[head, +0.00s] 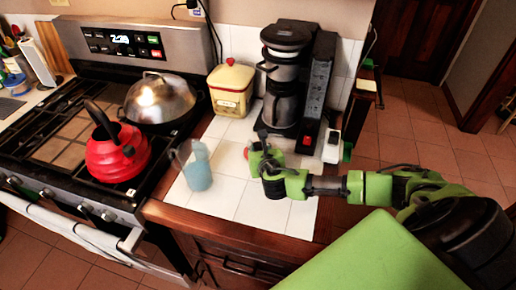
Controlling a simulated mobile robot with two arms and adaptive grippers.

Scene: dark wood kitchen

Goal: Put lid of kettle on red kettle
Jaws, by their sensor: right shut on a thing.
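My left gripper is not in view.
A clear pitcher with blue content (197,172) stands on the counter between kettle and gripper. A silver domed pan (160,98) sits behind the kettle. The front counter is clear.

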